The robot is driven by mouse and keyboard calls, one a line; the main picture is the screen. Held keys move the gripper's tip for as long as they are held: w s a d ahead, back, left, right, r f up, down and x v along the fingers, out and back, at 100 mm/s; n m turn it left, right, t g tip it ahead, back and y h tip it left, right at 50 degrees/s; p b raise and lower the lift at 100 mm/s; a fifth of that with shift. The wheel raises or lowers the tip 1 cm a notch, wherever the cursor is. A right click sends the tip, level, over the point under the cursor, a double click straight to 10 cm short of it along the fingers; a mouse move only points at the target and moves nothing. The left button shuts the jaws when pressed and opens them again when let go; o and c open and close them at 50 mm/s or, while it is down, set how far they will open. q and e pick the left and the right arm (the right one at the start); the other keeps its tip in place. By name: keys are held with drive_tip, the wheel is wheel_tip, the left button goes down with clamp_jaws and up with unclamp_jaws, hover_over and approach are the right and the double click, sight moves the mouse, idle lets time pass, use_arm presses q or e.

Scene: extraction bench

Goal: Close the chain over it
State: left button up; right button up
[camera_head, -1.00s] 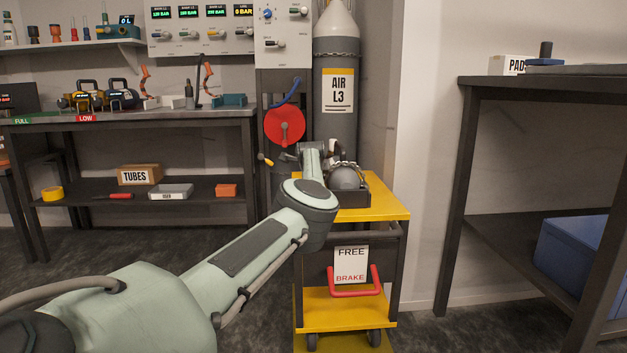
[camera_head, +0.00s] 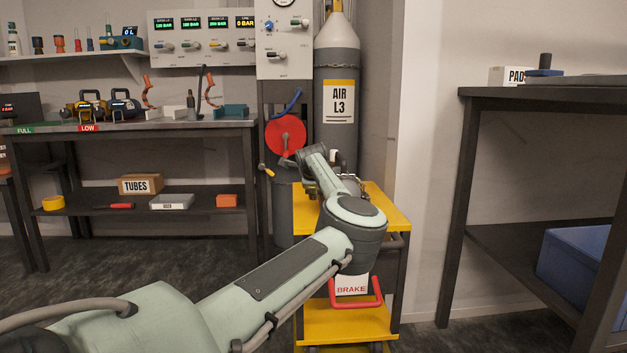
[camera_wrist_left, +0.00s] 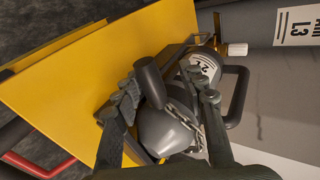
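In the left wrist view a grey cylinder (camera_wrist_left: 165,133) with a rounded end and a white label (camera_wrist_left: 205,64) lies in a dark cradle on the yellow trolley (camera_wrist_left: 75,70). A metal chain (camera_wrist_left: 188,120) runs across it. A short dark rod (camera_wrist_left: 150,82) stands close to the chain. My left gripper (camera_wrist_left: 167,90) is open, its fingers apart over the cylinder and the rod near one fingertip. I cannot tell whether they touch. In the head view my left gripper (camera_head: 311,188) is above the trolley (camera_head: 388,205), and my arm hides most of the cylinder and chain. My right gripper is not shown.
A tall grey AIR L3 cylinder (camera_head: 338,140) stands behind the trolley, beside a red reel (camera_head: 285,136). A dark bench (camera_head: 480,92) stands right, with a blue box (camera_head: 575,255) on its lower shelf. A tool bench (camera_head: 200,126) is at left. Floor between is clear.

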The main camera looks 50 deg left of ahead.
use_arm(q)
drive_tip(key=v, duration=0.8)
drive_tip(key=shift+a, duration=0.1)
